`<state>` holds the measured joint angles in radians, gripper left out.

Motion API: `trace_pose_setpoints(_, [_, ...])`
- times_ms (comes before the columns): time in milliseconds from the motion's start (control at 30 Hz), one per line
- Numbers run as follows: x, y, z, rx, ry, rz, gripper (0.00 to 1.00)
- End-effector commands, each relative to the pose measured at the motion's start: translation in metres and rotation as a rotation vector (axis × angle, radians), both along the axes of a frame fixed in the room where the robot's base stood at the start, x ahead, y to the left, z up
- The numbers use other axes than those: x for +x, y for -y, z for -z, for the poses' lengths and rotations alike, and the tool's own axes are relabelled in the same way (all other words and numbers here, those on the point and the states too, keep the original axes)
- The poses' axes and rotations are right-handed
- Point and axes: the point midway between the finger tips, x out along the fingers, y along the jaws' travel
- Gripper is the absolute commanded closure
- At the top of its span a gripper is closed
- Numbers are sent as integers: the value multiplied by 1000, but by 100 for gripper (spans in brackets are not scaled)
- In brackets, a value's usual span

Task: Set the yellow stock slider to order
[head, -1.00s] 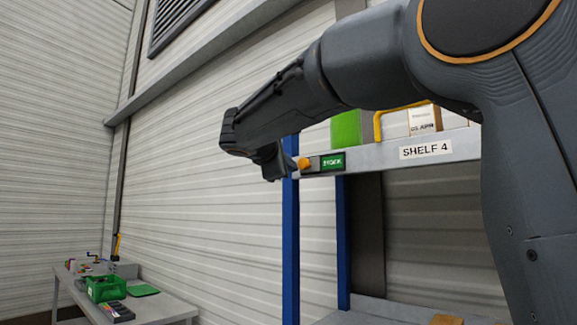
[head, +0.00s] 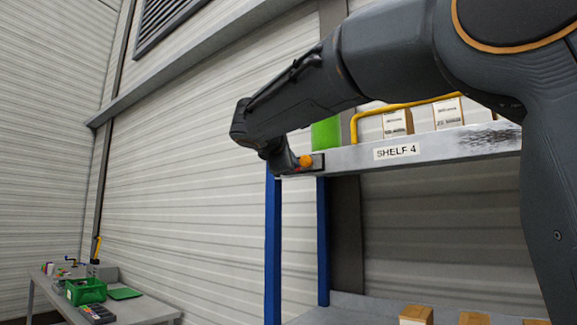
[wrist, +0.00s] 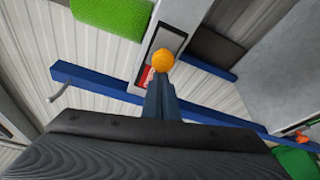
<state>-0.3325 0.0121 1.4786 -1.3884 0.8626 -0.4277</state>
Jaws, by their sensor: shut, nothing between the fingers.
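The stock slider is an orange-yellow round knob (head: 306,161) on a dark plate at the left end of the shelf's front edge. It also shows in the wrist view (wrist: 163,60), with a red label (wrist: 147,77) uncovered beside it, partly hidden by my fingers. The lettering on the red part is too small to read. No green label shows. My gripper (head: 288,160) is shut and empty, just left of the knob in the head view. In the wrist view its fingertips (wrist: 160,82) end right at the knob; whether they touch it I cannot tell.
The grey shelf edge carries a SHELF 4 label (head: 397,152). A green block (head: 326,133), a yellow rail (head: 405,104) and white-and-brown boxes stand on it. Blue posts (head: 272,245) hold it up. A table (head: 150,309) with a green crate (head: 86,291) stands lower left.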

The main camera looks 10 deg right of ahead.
Motion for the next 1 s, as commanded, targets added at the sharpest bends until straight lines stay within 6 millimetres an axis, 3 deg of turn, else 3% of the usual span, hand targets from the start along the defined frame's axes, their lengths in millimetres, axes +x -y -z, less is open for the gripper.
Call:
trace_pose_setpoints(300, [2,5,1,-1,-1,11,100])
trace_pose_setpoints(600, [21,-21,12,0,1,10,100])
trace_pose_setpoints(1000, [-46,-62,5,0,1,3,100])
